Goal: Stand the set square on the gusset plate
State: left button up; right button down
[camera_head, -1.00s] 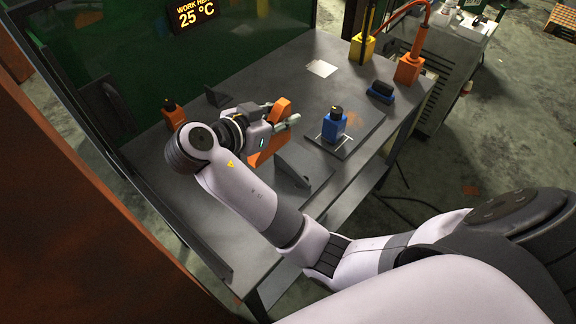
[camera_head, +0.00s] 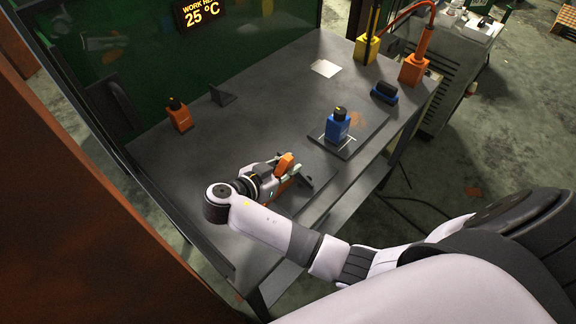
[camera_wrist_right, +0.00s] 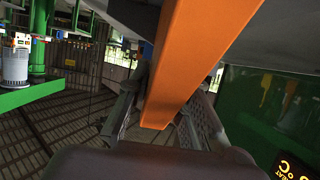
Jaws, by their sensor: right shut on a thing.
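The set square appears to be the orange piece (camera_head: 285,163) in my right gripper (camera_head: 288,176), low over the table in the head view. In the right wrist view it is a long orange bar (camera_wrist_right: 188,65) running down between the fingers (camera_wrist_right: 165,118). The right gripper is shut on it. A dark plate (camera_head: 311,181), likely the gusset plate, shows beside the gripper near the table's front edge, partly hidden by gripper and set square. I cannot tell whether the set square touches it. My left gripper is not in view.
A blue block with a black cap (camera_head: 338,126) stands on a dark, white-marked pad to the right. An orange block with a black knob (camera_head: 179,117) and a dark triangular bracket (camera_head: 221,95) stand at the left back. The middle of the grey table (camera_head: 255,125) is clear.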

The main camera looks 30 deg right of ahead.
jog(key=shift+f, duration=0.15)
jog(key=c, duration=1.9)
grip_release()
jog(key=shift+f, duration=0.15)
jog(key=shift+c, duration=0.2)
jog(key=o, duration=0.5)
